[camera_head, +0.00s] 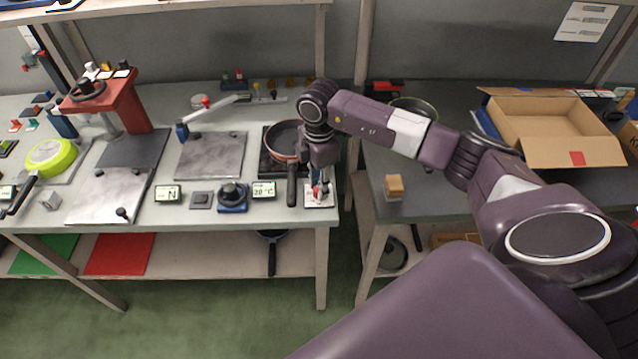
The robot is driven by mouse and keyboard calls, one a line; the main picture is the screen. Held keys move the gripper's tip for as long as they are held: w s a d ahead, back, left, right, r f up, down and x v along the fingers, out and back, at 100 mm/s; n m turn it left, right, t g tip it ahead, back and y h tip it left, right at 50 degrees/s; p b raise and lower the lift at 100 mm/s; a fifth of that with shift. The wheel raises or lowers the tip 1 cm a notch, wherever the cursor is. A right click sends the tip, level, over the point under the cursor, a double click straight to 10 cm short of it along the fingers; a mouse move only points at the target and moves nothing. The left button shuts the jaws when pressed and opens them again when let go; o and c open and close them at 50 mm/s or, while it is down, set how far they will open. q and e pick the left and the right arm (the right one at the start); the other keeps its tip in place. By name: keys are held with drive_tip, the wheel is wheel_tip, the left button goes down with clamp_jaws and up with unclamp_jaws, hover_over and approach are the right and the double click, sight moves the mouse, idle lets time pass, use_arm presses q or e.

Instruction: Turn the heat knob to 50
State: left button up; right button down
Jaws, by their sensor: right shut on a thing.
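My right gripper (320,190) points down over a small white base (321,204) at the right end of the left table. It is shut on the heat knob there, which the fingers mostly hide; a bit of red shows between them. A display (264,190) to the left seems to read about 20 °C. A black knob on a blue base (232,197) stands left of that display, apart from the gripper. A pan (284,140) sits on a dark hot plate (268,168) just left of my gripper. My left gripper is not in view.
The pan's handle (291,190) points toward the front edge, close to my gripper. A red press (128,103), a lime pan (52,156) and metal plates lie to the left. An open cardboard box (575,153) stands on the right table, past a gap.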

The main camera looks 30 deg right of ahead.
drive_tip(key=shift+w+d+r+m, duration=0.1)
drive_tip(key=shift+m, duration=0.7)
drive_tip(key=c, duration=1.7)
unclamp_jaws()
drive_tip(key=shift+o, duration=0.2)
wheel_tip(320, 180, up, 12)
